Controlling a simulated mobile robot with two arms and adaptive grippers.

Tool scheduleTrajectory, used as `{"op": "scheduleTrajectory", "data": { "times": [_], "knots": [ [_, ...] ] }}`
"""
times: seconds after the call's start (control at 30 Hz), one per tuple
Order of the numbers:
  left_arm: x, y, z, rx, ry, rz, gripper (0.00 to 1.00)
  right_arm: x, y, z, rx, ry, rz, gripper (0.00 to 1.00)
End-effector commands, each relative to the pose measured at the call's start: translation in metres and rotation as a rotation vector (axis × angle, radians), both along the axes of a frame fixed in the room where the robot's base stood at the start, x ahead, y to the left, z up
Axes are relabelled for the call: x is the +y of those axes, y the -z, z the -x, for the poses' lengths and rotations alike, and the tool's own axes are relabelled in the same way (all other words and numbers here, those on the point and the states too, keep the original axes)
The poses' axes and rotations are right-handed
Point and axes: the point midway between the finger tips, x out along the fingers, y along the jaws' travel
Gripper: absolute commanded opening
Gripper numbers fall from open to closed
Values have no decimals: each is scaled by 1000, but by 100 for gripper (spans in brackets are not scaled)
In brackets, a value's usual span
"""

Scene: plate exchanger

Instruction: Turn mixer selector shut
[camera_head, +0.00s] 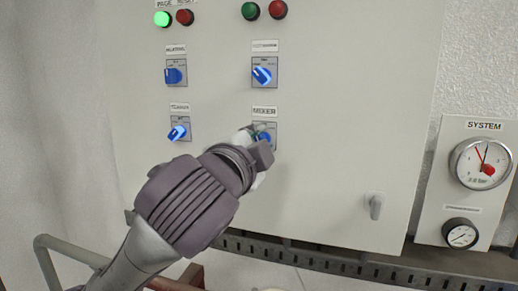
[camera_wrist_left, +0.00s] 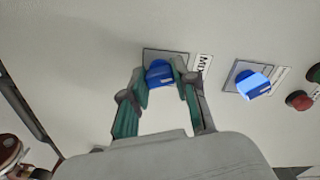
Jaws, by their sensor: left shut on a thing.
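The mixer selector is a blue knob on a grey square plate under a "MIXER" label (camera_head: 264,112). In the head view my left gripper and wrist cover most of it, with a bit of the blue knob (camera_head: 265,138) showing. In the left wrist view the blue mixer knob (camera_wrist_left: 158,73) sits between the fingertips of my left gripper (camera_wrist_left: 160,78), which is shut on it. The fingers reach the panel straight on. The exact angle of the knob is hard to tell. My right gripper is in neither view.
The pale cabinet panel (camera_head: 330,160) carries other blue selectors: one above the mixer (camera_head: 262,75), and two on the left (camera_head: 174,75) (camera_head: 178,133). Green and red buttons (camera_head: 278,9) are at the top. A door handle (camera_head: 375,205) and a pressure gauge (camera_head: 481,163) lie to the right.

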Motion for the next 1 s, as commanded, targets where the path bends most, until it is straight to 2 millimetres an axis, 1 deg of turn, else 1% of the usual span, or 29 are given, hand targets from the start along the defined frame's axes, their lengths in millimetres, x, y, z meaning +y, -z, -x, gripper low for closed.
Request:
{"op": "scheduleTrajectory", "data": {
  "times": [0.03, 0.2, 0.5, 0.7, 1.0],
  "knots": [
    [-1, 3, 0, 18, 1, 40, 0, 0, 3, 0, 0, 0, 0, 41],
    [0, 3, 0, 59, 0, 168, 0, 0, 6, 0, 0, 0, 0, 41],
    [0, 2, 0, 108, -1, 317, 0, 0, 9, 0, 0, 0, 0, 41],
    [0, 2, 0, 123, -1, 362, 0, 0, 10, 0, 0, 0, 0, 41],
    [0, 2, 0, 128, 0, 375, 0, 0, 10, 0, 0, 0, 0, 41]
  ]
}}
